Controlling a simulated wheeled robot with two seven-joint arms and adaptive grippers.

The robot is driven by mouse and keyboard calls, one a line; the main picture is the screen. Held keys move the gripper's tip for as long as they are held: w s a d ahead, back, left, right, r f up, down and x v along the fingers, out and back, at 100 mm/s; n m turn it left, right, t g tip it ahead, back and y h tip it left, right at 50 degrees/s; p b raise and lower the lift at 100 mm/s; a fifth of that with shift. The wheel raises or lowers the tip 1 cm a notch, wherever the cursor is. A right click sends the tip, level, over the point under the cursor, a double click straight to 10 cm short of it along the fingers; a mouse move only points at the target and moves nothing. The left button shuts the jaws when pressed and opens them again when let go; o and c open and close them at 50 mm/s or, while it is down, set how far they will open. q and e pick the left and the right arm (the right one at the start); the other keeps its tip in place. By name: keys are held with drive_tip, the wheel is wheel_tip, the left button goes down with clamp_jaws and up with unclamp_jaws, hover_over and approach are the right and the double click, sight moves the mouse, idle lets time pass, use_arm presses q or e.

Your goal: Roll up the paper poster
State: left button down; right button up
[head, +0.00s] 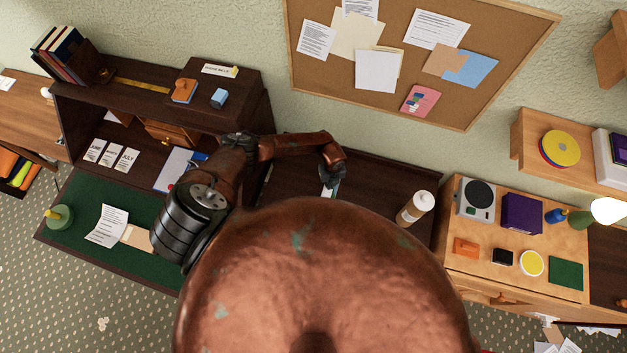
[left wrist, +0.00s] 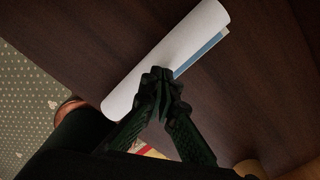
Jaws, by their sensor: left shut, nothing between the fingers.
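The paper poster (left wrist: 190,40) lies on the dark brown table (left wrist: 85,55) in the left wrist view. It is curled into a white tube, with a narrow blue strip (left wrist: 203,50) showing along its right side. My left gripper (left wrist: 158,75) is shut, with its fingertips at the tube's right side; I cannot tell whether they touch it. In the head view my left gripper (head: 332,178) reaches down over the table, and only a pale sliver of the poster (head: 331,191) shows below it. My copper-coloured body hides the rest. My right gripper is not in view.
A lidded cup (head: 415,207) stands on the table to the right. A dark desk hutch (head: 140,80) with a green desktop (head: 75,195) is at the left. A wooden cabinet (head: 480,260) with several small items is at the right.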

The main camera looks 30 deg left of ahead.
use_arm(q)
drive_tip(key=shift+w+d+f, duration=0.15)
drive_tip(key=shift+d, duration=0.4)
drive_tip(key=shift+w+d+f, duration=0.1)
drive_tip(key=shift+d+f, duration=0.05)
drive_tip(key=shift+d, duration=0.35)
drive_tip(key=shift+r, duration=0.1)
drive_tip(key=shift+r+p, duration=0.65)
drive_tip(key=shift+r, duration=0.05)
drive_tip(key=shift+a+f, duration=0.1)
drive_tip(key=shift+s+a+f, duration=0.15)
drive_tip(key=shift+s+a, duration=0.05)
drive_tip(key=shift+a, duration=0.6)
drive_tip(key=shift+f+b, duration=0.35)
drive_tip(key=shift+f, duration=0.1)
